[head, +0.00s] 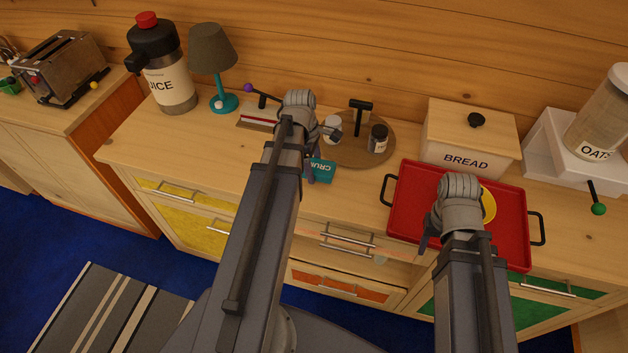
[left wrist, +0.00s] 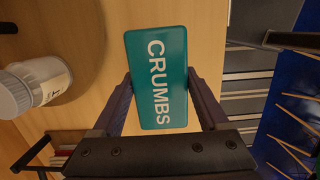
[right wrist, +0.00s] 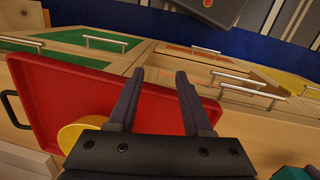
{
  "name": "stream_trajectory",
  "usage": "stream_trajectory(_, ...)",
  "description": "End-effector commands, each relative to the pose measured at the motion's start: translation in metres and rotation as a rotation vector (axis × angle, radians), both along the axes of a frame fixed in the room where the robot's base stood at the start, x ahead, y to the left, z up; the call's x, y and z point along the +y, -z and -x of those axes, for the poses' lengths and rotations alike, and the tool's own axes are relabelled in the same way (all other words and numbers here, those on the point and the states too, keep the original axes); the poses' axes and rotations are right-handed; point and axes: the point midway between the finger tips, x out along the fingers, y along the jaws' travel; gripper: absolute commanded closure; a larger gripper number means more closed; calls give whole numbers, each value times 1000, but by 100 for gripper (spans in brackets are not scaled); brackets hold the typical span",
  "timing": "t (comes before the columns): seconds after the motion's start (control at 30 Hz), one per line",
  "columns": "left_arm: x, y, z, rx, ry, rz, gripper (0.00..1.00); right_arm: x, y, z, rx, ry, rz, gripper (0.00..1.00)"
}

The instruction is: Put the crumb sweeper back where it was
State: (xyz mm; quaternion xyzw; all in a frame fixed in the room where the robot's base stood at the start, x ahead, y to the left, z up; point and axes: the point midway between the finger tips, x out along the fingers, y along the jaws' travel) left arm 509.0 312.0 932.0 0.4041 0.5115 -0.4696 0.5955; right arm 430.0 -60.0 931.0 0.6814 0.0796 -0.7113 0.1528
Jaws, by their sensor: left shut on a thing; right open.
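The crumb sweeper (head: 321,170) is a teal block with white CRUMBS lettering. It is at the counter's front part, partly hidden by my left arm in the head view. In the left wrist view the sweeper (left wrist: 158,75) is between the two fingers of my left gripper (left wrist: 160,78), which is shut on it. I cannot tell whether it touches the counter. My right gripper (right wrist: 160,75) is open and empty, over the front edge of the red tray (right wrist: 75,100).
The red tray (head: 408,190) holds a yellow round thing (head: 488,205). Behind are a bread box (head: 465,140) and a round wooden board (head: 355,155) with small jars. A lamp (head: 212,55) and juice jug (head: 165,75) stand left. Bare counter lies left of the sweeper.

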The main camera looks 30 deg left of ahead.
Motion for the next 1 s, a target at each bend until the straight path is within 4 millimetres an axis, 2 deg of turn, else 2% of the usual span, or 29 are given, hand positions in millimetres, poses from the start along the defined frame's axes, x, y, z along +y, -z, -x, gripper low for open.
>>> stream_trajectory(0.17,0,3,0,0,0,0,93,0,3,0,0,0,0,50)
stream_trajectory(0.47,0,37,0,0,0,0,93,0,37,0,0,0,0,50)
stream_trajectory(0.9,0,41,0,0,0,0,93,0,41,0,0,0,0,50)
stream_trajectory(0.93,0,40,0,0,0,0,21,0,40,0,0,0,0,50)
stream_trajectory(1.0,0,39,0,0,0,0,13,0,39,0,0,0,0,50)
